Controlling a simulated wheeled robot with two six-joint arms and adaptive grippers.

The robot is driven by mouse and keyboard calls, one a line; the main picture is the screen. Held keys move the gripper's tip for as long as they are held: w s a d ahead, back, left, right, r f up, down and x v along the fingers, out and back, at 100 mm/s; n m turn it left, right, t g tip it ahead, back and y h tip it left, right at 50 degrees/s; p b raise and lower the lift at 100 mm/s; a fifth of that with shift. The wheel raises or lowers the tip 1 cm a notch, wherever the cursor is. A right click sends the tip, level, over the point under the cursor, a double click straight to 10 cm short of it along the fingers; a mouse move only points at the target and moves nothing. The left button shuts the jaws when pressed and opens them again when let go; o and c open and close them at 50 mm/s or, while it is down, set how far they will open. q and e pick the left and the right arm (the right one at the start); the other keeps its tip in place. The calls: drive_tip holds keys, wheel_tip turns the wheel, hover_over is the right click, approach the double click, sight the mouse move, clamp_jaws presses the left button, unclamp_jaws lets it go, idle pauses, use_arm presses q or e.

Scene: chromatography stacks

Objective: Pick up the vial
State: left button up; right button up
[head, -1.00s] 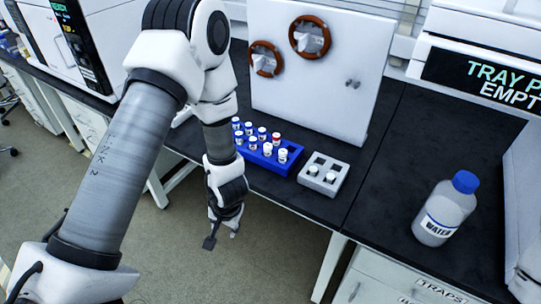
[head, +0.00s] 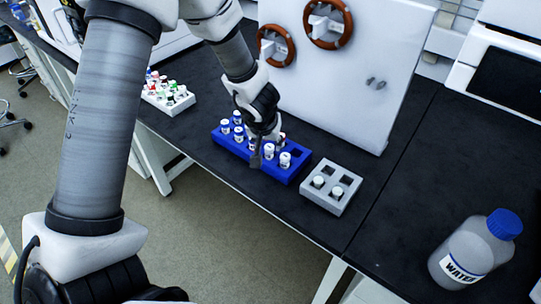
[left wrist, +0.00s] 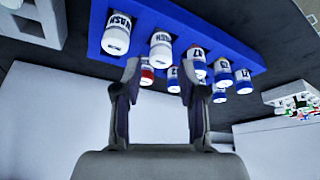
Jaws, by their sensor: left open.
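The blue rack (head: 228,143) holds several white-capped vials, two of which, a vial (head: 285,160) near its right end and another (left wrist: 160,47), have WASH labels. A vial with a red part (left wrist: 147,75) shows between my finger outlines in the left wrist view; my gripper largely hides that part of the rack in the head view. Other vials (left wrist: 222,72) have blue-banded labels. My left gripper (head: 262,157) points down over the rack. It is open and empty, its fingertips (left wrist: 160,70) apart. I cannot tell which vial is meant. My right gripper is out of view.
A grey block (head: 345,174) with two white-capped vials stands right of the rack. A white rack (head: 153,97) of colourful-capped vials is at the left. A white panel (head: 345,100) with brown rings stands behind. A water bottle (head: 470,250) is at the right.

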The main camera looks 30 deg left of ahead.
sight(269, 147)
use_arm(q)
drive_tip(key=b+x, duration=0.2)
drive_tip(key=x, duration=0.3)
drive_tip(key=shift+w+f, duration=0.2)
drive_tip(key=shift+w, duration=0.05)
drive_tip(key=shift+s+r, duration=0.2)
drive_tip(key=shift+r, duration=0.1)
clamp_jaws()
